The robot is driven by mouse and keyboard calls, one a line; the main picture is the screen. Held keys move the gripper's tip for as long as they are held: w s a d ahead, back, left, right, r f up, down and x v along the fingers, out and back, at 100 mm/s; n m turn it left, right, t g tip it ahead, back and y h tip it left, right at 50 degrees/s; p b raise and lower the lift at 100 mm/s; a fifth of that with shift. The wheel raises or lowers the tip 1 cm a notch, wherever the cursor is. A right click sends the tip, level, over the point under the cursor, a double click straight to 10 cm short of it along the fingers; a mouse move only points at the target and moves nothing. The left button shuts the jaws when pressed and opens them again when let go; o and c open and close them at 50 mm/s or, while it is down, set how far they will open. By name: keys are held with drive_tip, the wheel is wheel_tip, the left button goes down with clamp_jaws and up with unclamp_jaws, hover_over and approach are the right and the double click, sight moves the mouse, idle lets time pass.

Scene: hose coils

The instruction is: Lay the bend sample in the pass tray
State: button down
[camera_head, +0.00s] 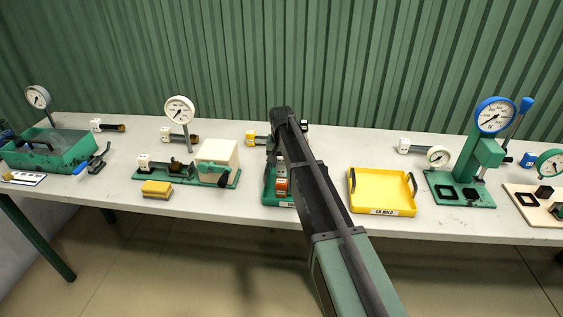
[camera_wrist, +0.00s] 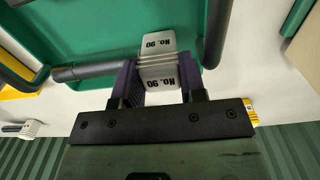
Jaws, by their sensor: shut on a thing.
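My gripper (camera_wrist: 160,84) is shut on a pale grey block marked "No. 90" (camera_wrist: 157,43), which I take to be the bend sample's tag. A dark rod (camera_wrist: 90,70) runs left from the block; I cannot tell if it belongs to the sample. Behind the block in the wrist view is a green tray (camera_wrist: 110,28) with dark handles. In the head view my arm covers the gripper and most of a green tray (camera_head: 268,196), whose front label is mostly hidden. I cannot tell whether the sample touches the tray.
A yellow tray marked "ON HOLD" (camera_head: 381,190) stands to the right, and a green gauge stand (camera_head: 465,187) beyond it. To the left are a fixture with a cream box (camera_head: 217,158), a yellow sponge (camera_head: 157,189) and a green bin (camera_head: 50,150). Orange-and-white pieces (camera_head: 281,186) show beside my arm.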

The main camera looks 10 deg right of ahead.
sight(281, 161)
drive_tip(key=shift+f+b, duration=0.6)
idle(0.5)
drive_tip(key=c, duration=0.6)
unclamp_jaws()
drive_tip(key=shift+r+p, duration=4.05)
